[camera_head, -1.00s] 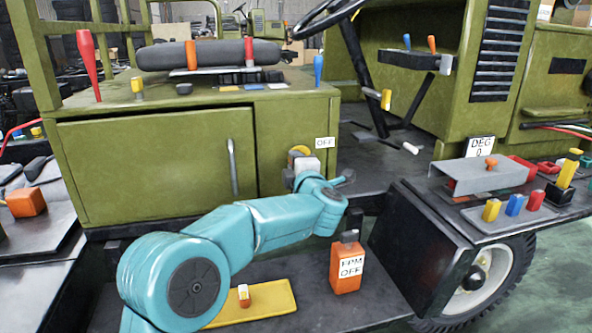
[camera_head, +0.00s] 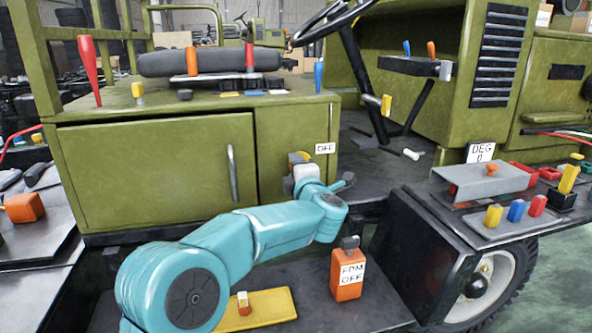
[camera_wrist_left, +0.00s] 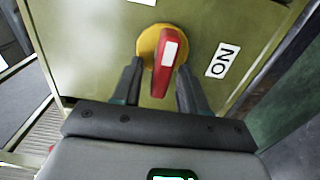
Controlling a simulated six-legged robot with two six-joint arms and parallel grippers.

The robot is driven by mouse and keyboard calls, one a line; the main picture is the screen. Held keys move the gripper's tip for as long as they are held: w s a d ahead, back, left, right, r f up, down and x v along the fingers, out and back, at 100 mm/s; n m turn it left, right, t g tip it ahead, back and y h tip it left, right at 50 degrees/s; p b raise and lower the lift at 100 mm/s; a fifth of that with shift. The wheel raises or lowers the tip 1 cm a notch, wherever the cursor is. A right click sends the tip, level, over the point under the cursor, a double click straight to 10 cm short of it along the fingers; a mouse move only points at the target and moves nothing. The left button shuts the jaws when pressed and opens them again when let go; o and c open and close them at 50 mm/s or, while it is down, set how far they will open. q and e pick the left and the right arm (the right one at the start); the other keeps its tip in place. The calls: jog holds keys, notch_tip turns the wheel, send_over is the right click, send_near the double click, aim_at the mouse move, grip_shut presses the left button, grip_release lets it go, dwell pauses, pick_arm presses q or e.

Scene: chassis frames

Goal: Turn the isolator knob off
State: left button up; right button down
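The isolator knob has a red handle (camera_wrist_left: 163,65) with a white patch, on a yellow round base (camera_wrist_left: 148,47), on the green cabinet side. My left gripper (camera_wrist_left: 160,65) is at the knob, its dark fingers on either side of the handle with a gap showing. An ON label (camera_wrist_left: 222,61) lies right of the knob in the wrist view. My right gripper is not in view.
An orange box (camera_head: 347,281) labelled EPM OFF stands on the step below my arm. A yellow plate (camera_head: 270,305) with a small switch lies left of it. A grey cover (camera_head: 480,180) and coloured blocks sit on the right-hand platform. The steering wheel is above.

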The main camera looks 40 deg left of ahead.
pick_arm(q)
jog(key=p+v, duration=0.1)
jog(key=v, duration=1.5)
jog(key=shift+s, duration=0.15)
jog(key=shift+d, duration=0.2)
